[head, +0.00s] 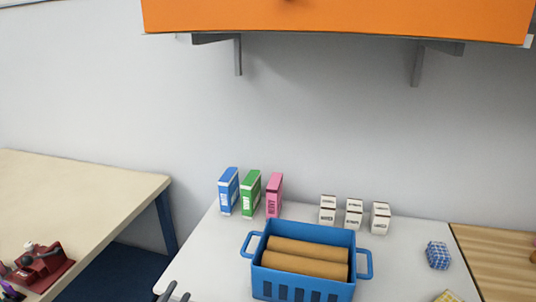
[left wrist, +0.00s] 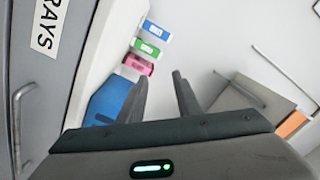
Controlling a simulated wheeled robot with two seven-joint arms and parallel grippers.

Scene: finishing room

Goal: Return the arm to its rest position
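My left gripper (head: 172,293) shows at the bottom edge of the head view, only its dark fingertips in sight, left of the blue basket. In the left wrist view its two fingers (left wrist: 161,88) stand apart with nothing between them. The rest of the left arm is out of the head view. My right gripper is in neither view.
A blue basket (head: 303,289) holding brown rolls (head: 308,248) stands on the white table (head: 211,257). Blue (head: 228,191), green (head: 250,194) and pink (head: 274,195) boxes, several white boxes (head: 354,214) and a blue checked block (head: 438,256) surround it. An orange shelf (head: 340,20) hangs above.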

